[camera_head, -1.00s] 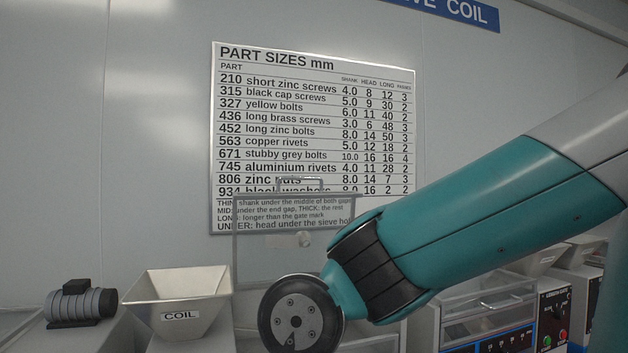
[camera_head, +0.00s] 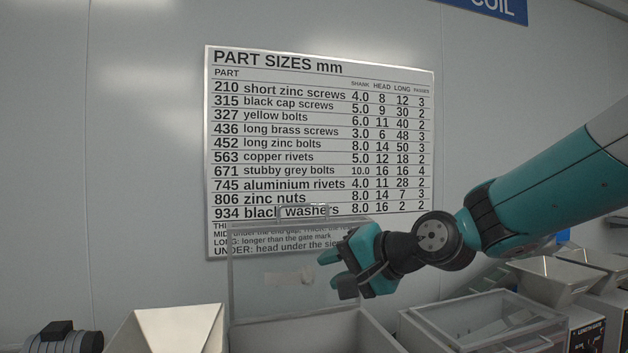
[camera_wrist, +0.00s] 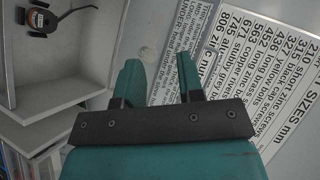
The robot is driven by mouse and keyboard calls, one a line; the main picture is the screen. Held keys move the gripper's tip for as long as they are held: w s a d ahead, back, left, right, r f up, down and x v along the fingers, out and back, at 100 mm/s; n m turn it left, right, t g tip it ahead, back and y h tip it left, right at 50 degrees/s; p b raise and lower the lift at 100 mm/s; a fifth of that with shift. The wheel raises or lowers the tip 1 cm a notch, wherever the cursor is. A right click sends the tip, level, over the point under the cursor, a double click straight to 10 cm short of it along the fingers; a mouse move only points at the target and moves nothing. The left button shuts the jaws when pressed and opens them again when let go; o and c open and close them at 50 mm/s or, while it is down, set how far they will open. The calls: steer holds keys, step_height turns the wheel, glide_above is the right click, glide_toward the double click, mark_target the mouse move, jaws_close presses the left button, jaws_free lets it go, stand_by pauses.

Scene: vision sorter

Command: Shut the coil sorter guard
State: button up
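The coil sorter guard (camera_head: 255,288) is a clear panel with a handle (camera_head: 303,211) on its top edge. It stands raised and upright above the open pale housing (camera_head: 375,330), in front of the wall chart. A pale round knob shows on the panel. My gripper (camera_head: 338,274) is at the right part of the guard in the head view; whether it touches the panel I cannot tell. In the wrist view its two teal fingers (camera_wrist: 160,80) are apart with nothing between them, and the clear panel with the knob (camera_wrist: 147,53) shows beyond.
A white hopper (camera_head: 165,335) stands left of the housing, with a motor (camera_head: 62,340) further left. A neighbouring sorter with a clear cover (camera_head: 490,320) is at right. The wrist view shows an orange and black device (camera_wrist: 40,20) inside a pale box.

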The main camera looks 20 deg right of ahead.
mark_target(308, 205)
steer(key=w+d+r+m+t+h+p, duration=0.1)
steer(key=w+d+r+m+t+p, duration=0.1)
steer(key=w+d+r+m+t, duration=0.5)
steer(key=w+a+p, duration=0.2)
steer(key=w, duration=0.3)
steer(key=w+a+g+p, duration=0.1)
steer(key=w+p, duration=0.2)
steer(key=w, duration=0.2)
steer(key=w+a+g+p, duration=0.1)
steer(key=w+a+p, duration=0.1)
steer(key=w, duration=0.3)
steer(key=shift+a+r+n, duration=0.35)
steer(key=shift+r+n, duration=0.05)
steer(key=shift+w+a+f+p, duration=0.15)
steer(key=shift+w+p, duration=0.2)
steer(key=shift+w, duration=0.05)
steer(key=shift+c, duration=0.2)
jaws_close()
